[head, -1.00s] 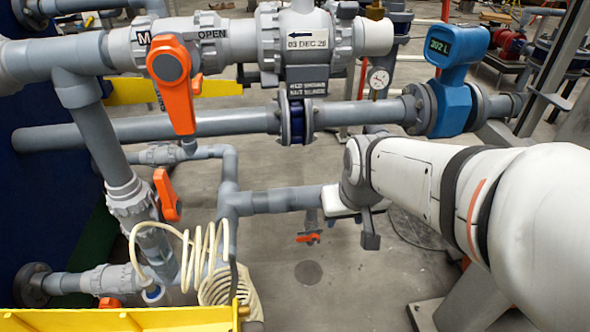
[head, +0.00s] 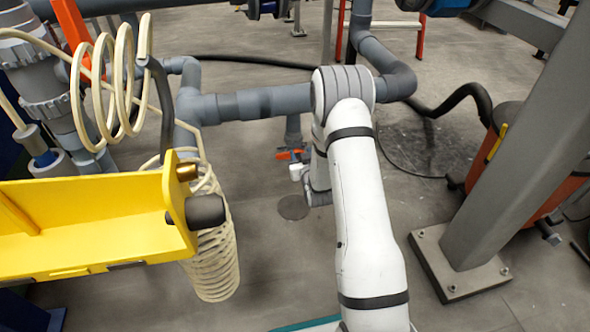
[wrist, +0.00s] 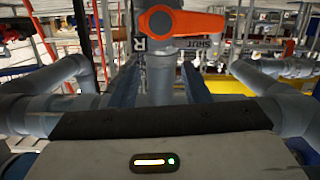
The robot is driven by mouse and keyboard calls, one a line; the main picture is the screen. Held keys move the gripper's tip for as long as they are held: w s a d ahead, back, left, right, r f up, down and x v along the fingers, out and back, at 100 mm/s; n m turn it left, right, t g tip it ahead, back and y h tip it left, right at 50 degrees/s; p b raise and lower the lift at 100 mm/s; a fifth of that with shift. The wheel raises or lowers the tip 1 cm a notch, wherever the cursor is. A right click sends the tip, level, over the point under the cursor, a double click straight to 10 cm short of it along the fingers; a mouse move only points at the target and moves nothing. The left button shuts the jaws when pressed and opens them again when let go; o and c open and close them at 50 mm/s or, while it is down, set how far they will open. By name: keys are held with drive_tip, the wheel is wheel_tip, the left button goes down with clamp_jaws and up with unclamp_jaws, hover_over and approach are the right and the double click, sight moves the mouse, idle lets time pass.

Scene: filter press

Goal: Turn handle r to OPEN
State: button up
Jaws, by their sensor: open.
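In the wrist view an orange handle (wrist: 182,22) lies across the upper middle on a grey valve, its long end pointing right. A letter R shows beside the valve stem, and the word SHUT lies just below the handle's long end. My gripper (wrist: 160,72) is open, with its dark blue jaws on either side of the grey pipe in the picture. The handle is beyond the jaws and not between them. In the head view a small orange handle (head: 290,154) hangs below a grey pipe, just left of my wrist. The jaws are hard to make out there.
A grey horizontal pipe (head: 255,103) runs behind my arm. A yellow bracket (head: 95,225) and a cream coiled hose (head: 212,255) stand at left. A grey post (head: 500,150) rises at right. Open floor lies between the coil and the post.

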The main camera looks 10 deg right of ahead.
sight(287, 156)
wheel_tip(287, 156, down, 9)
drive_tip(key=s+t+b, duration=0.1)
drive_tip(key=t+b, duration=0.1)
drive_tip(key=b, duration=0.1)
drive_tip(key=a+r+m+p, duration=0.4)
drive_tip(key=m+p, duration=0.5)
drive_tip(key=m, duration=1)
drive_tip(key=w+b, duration=0.1)
drive_tip(key=w, duration=0.1)
drive_tip(key=w+b, duration=0.1)
drive_tip(key=w, duration=0.1)
drive_tip(key=w+b, duration=0.2)
drive_tip(key=shift+w+f, duration=0.2)
drive_tip(key=shift+f, duration=0.05)
drive_tip(key=shift+w+r, duration=0.15)
drive_tip(key=shift+w, duration=0.3)
